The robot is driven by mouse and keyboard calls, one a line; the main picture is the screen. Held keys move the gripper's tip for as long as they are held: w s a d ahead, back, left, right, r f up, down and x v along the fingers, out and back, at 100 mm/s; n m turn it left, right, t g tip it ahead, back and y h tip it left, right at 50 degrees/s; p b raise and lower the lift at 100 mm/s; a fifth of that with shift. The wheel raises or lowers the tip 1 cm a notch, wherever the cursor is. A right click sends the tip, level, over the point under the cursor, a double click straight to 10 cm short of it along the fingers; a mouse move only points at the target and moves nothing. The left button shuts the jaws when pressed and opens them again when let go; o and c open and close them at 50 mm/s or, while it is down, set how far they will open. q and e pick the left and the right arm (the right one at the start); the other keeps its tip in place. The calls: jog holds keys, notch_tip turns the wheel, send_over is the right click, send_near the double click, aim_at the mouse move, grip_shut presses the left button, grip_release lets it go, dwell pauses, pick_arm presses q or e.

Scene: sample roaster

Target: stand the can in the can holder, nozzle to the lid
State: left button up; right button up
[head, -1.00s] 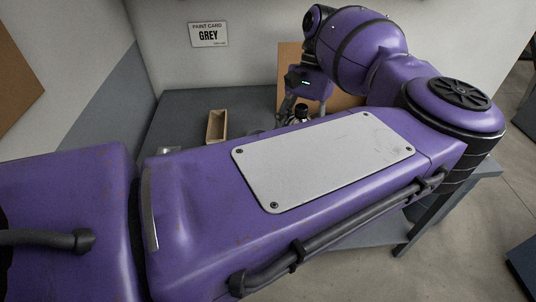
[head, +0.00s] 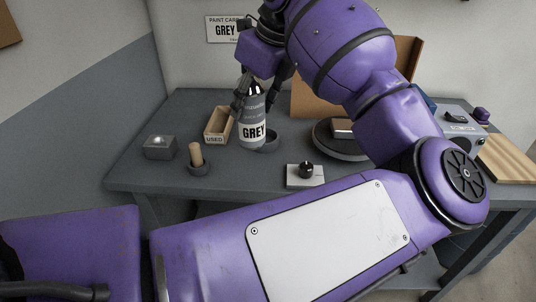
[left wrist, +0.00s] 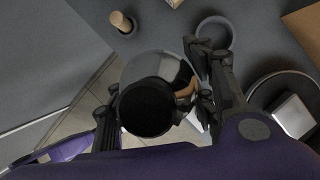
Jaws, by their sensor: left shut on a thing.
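The can (head: 253,127), white with a GREY label, a grey band and a black top, is upright in my left gripper (head: 252,98). The left gripper is shut on its upper part. In the left wrist view the can's black top (left wrist: 146,107) sits between the fingers. A dark round cup, which looks like the can holder (head: 271,141), stands just behind and right of the can, partly hidden by it. In the left wrist view this cup (left wrist: 231,37) shows apart from the can and empty. I cannot tell the can's height above the bench. The right gripper is out of view.
A cardboard tray (head: 218,125) marked USED is left of the can. A wooden-handled piece in a small cup (head: 199,168), a grey box (head: 159,148) and a white plate with a black knob (head: 305,175) stand nearer the front. A round turntable (head: 338,146) is to the right.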

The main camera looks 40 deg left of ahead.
pick_arm(q)
jog(key=a+r+m+t+b, duration=0.2)
jog(key=a+r+m+b, duration=0.1)
jog(key=a+m, duration=0.1)
jog(key=w+a+f, duration=0.1)
jog(key=w+f, duration=0.4)
jog(key=w, duration=0.4)
jog(key=w+f+p, duration=0.1)
jog(key=w+f, duration=0.3)
jog(key=f, duration=0.4)
jog(key=shift+a+m, duration=0.3)
jog(key=shift+a, duration=0.15)
jog(key=shift+f, duration=0.15)
jog(key=o, duration=1.5)
jog(key=shift+h, duration=0.3)
